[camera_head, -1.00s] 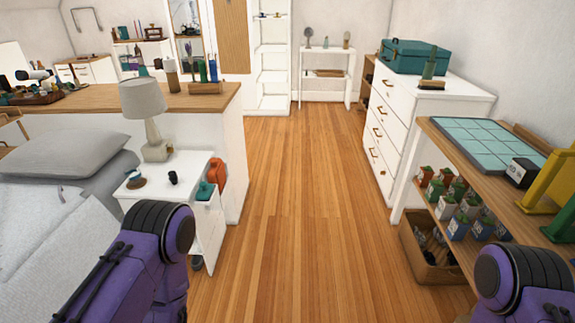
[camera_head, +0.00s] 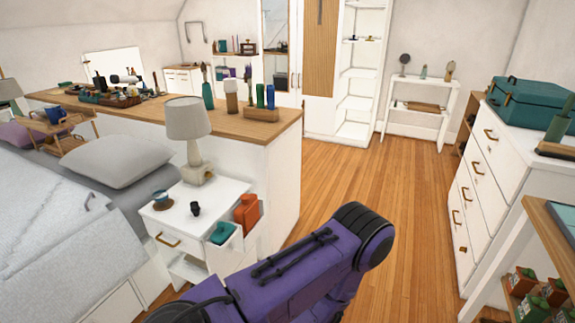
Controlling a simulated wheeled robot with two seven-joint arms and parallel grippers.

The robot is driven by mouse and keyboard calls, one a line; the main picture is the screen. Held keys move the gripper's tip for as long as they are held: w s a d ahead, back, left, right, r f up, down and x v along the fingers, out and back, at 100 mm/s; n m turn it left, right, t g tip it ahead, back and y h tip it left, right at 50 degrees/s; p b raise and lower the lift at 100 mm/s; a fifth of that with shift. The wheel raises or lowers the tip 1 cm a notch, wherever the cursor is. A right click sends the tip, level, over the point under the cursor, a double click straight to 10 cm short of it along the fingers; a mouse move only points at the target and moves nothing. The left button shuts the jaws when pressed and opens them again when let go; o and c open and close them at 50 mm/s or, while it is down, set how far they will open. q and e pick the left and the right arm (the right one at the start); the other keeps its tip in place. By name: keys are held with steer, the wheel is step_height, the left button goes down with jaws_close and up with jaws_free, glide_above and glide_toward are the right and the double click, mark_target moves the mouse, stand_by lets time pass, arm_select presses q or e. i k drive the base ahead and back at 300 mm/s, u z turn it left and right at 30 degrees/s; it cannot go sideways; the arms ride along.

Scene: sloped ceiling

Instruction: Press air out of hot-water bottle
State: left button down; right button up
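A red-orange bottle-shaped thing (camera_head: 246,212) stands in a white side holder on the bedside table (camera_head: 232,186). A teal one (camera_head: 222,232) sits beside it, lower and nearer. Either could be a hot-water bottle; I cannot tell how full they are, and their lower parts are hidden by the holder. My purple left arm crosses the lower middle of the view, in front of the floor and close to the table's right side. Neither of my grippers is in view.
A lamp (camera_head: 190,130), a blue cup (camera_head: 161,198) and a small dark cup (camera_head: 195,209) stand on the bedside table. The bed (camera_head: 50,215) is at left, a long wooden-topped partition (camera_head: 270,129) behind. Open wooden floor (camera_head: 370,180) lies right, before a white dresser (camera_head: 486,190).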

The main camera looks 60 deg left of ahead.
mark_target(250, 214)
steer(key=u, duration=0.2)
steer(key=i, duration=0.9)
steer(key=u, duration=1.25)
steer(key=i, duration=0.75)
steer(key=u, duration=0.85)
